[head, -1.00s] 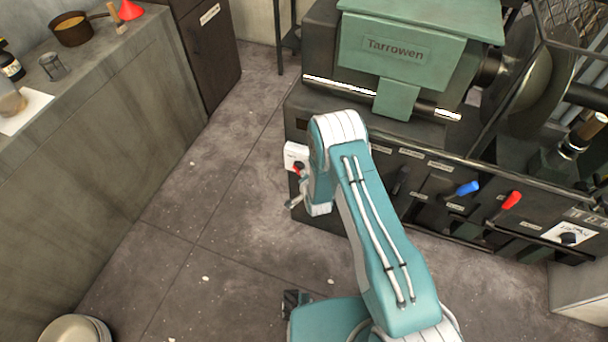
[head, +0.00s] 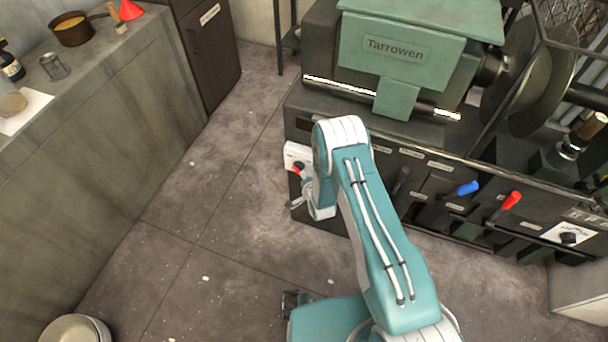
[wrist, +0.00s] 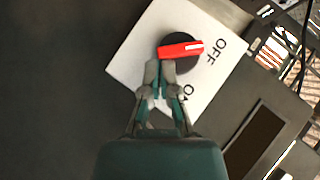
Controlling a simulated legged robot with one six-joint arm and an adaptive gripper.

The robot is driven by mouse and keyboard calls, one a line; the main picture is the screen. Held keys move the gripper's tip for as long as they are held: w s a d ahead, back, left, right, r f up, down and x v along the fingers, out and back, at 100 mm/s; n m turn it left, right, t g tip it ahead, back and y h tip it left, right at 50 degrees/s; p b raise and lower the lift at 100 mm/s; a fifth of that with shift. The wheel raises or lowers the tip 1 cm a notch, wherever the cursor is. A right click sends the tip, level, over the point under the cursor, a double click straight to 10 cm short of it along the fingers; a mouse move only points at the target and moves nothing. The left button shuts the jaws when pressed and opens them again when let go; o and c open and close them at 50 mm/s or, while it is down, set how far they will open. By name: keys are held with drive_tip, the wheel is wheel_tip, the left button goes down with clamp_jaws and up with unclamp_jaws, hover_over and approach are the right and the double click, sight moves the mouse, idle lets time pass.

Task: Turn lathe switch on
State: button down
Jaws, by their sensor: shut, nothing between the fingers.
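The lathe switch is a round black knob with a red handle (wrist: 181,49) on a white plate (wrist: 138,50) in the wrist view. The handle's pale end points at the word OFF. The word ON is lower on the plate and partly covered by a finger. My gripper (wrist: 163,72) is shut and empty, its fingertips just below the handle's left part; I cannot tell whether they touch. In the head view the white plate (head: 293,152) and red handle (head: 296,169) show left of my arm, at the lathe's left front, with my gripper (head: 295,203) close below.
The green and dark lathe (head: 395,50) stands behind my arm. A blue lever (head: 468,188) and a red lever (head: 510,201) project from its front at the right. A counter (head: 100,120) runs along the left. The floor between is mostly clear.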

drive_tip(key=shift+f+m+t, duration=0.25)
drive_tip(key=shift+m+t, duration=0.05)
drive_tip(key=m+t+y, duration=0.1)
drive_tip(key=f+m+t+y, duration=0.2)
drive_tip(key=m, duration=0.1)
drive_tip(key=shift+w+a+t, duration=0.1)
drive_tip(key=shift+a+t, duration=0.2)
drive_tip(key=shift+a, duration=0.05)
idle(0.4)
drive_tip(key=shift+w+a+f, duration=0.3)
drive_tip(key=shift+a+f, duration=0.4)
drive_tip(key=shift+a, duration=0.15)
idle(0.9)
